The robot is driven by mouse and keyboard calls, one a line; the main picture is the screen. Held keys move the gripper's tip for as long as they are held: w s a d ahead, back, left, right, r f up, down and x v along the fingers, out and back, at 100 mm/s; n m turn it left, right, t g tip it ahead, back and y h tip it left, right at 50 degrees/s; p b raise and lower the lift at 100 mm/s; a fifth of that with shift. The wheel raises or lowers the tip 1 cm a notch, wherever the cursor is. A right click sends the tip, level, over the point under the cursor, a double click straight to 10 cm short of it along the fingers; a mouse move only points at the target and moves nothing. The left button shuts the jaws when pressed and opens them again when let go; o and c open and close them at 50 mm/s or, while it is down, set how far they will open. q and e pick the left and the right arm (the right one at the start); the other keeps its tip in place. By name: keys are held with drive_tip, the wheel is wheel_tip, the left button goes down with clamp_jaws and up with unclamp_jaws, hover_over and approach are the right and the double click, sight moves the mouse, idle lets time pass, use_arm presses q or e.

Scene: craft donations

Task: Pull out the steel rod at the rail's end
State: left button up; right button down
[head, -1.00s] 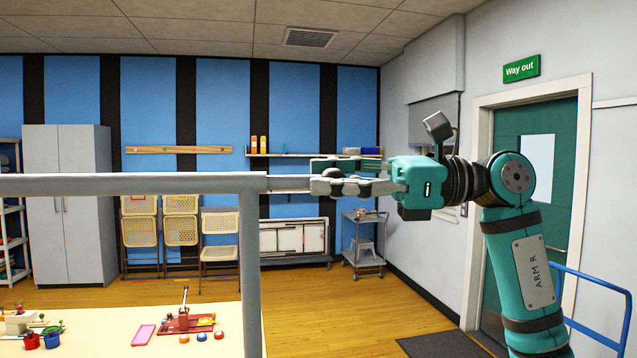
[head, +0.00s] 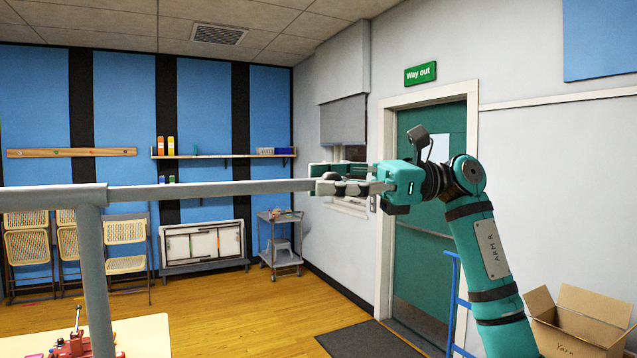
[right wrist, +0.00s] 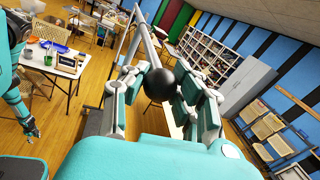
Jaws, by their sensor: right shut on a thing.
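The grey rail (head: 50,197) comes in from the left on an upright post, its open end facing right. The steel rod (head: 210,188) runs level from the rail's end to my right gripper (head: 325,179), with a long length showing. Its left end is at or inside the rail; I cannot tell how much is inside. My right gripper is shut on the rod's black ball knob (right wrist: 173,88), which shows between the fingers in the right wrist view. My left gripper (right wrist: 31,128) hangs at the left of that view, away from the rail, too small to judge.
A table (head: 140,338) with a red device lies below the rail. A grey trolley (head: 280,240) stands by the back wall.

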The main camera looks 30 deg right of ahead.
drive_tip(key=shift+a, duration=0.1)
drive_tip(key=c, duration=1.4)
unclamp_jaws()
drive_tip(key=o, duration=0.5)
drive_tip(key=shift+c, duration=0.2)
use_arm(q)
drive_tip(key=shift+d, duration=0.55)
use_arm(e)
drive_tip(key=v, duration=1.2)
drive_tip(key=shift+w, duration=0.1)
